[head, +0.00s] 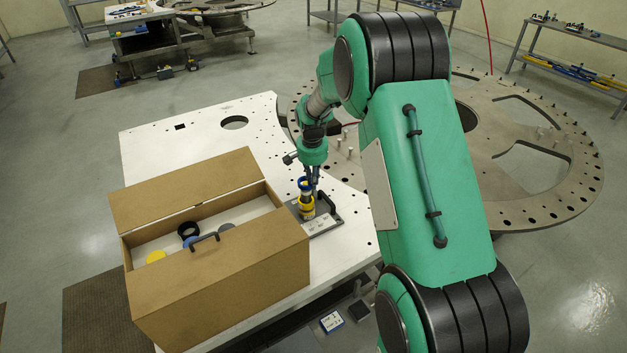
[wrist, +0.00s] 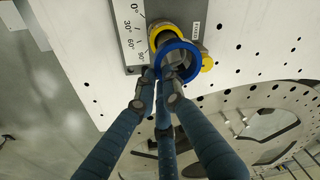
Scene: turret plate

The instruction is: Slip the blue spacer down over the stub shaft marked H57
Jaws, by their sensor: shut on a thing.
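The blue spacer (wrist: 181,62) is a ring held at its near rim by the fingers of my gripper (wrist: 160,88). In the head view the blue spacer (head: 305,183) is at the top of the upright stub shaft (head: 306,195), above a yellow ring (head: 307,208) around that shaft. In the wrist view the yellow ring (wrist: 158,32) shows partly behind the blue one. Grey metal shows through the blue opening; I cannot tell whether the shaft is inside it. A white tag (wrist: 196,28) is too small to read.
The shaft stands on a grey plate (wrist: 130,40) with an angle scale. A second yellow part (wrist: 207,63) sits beside it. An open brown box (head: 225,262) with several rings stands close on the left. The white table (head: 160,150) is clear behind.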

